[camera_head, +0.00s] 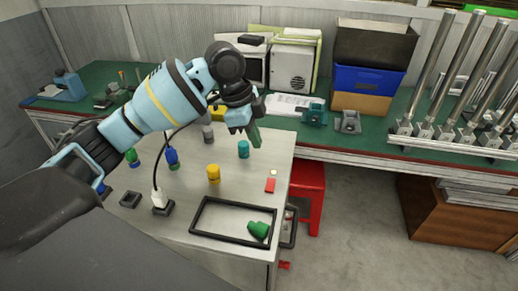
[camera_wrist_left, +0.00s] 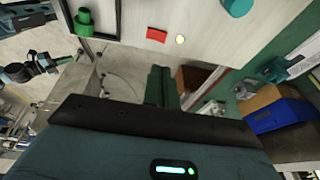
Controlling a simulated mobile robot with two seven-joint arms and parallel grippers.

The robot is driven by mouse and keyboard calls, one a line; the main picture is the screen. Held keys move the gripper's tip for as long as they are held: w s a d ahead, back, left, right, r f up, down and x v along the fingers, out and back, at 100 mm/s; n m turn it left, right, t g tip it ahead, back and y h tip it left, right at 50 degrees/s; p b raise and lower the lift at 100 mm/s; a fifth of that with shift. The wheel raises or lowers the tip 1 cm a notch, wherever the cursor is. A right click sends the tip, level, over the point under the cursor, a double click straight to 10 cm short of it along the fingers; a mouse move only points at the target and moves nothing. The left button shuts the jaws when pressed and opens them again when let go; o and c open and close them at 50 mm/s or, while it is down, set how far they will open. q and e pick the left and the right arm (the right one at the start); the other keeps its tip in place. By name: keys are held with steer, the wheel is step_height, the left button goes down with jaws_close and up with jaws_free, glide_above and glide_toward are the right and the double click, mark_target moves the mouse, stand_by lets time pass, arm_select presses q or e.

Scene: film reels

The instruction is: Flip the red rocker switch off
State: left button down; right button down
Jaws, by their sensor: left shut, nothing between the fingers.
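The red rocker switch (camera_head: 270,185) lies on the right part of the light tabletop, beside a small pale yellow round light (camera_head: 273,172). The switch also shows at the top of the left wrist view (camera_wrist_left: 156,35), with the light (camera_wrist_left: 180,40) next to it. My left gripper (camera_head: 257,140) is shut and empty, above the table, beyond the switch and apart from it. Its closed fingers show in the wrist view (camera_wrist_left: 160,84). A dark jointed shape at the left of the wrist view may be my right arm; its jaws cannot be made out.
A black rectangular frame (camera_head: 193,222) holds a green piece (camera_head: 258,230) near the front. Yellow (camera_head: 213,173) and teal (camera_head: 243,149) cylinders stand left of the switch. A white plug-like piece (camera_head: 159,199) has a black cable. A red stool (camera_head: 308,190) is right of the table.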

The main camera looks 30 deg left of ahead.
arm_select(q)
steer(key=shift+r, duration=0.25)
arm_select(e)
steer(key=shift+w+r, duration=0.1)
arm_select(q)
steer(key=shift+s+d+r, duration=0.15)
steer(key=shift+d+r, duration=0.1)
steer(key=shift+d, duration=0.05)
arm_select(e)
steer(key=shift+s+a+f, duration=0.15)
steer(key=shift+s+f, duration=0.15)
steer(key=shift+f, duration=0.05)
arm_select(q)
glide_above(271, 182)
steer(key=f, duration=0.8)
steer(key=f+b, duration=0.1)
steer(key=f, duration=0.3)
steer(key=shift+s+a, duration=0.3)
steer(key=shift+a, duration=0.1)
steer(key=shift+w+f, duration=0.15)
steer(key=shift+f, duration=0.6)
arm_select(e)
steer(key=shift+s+f, duration=0.25)
steer(key=shift+f, duration=0.05)
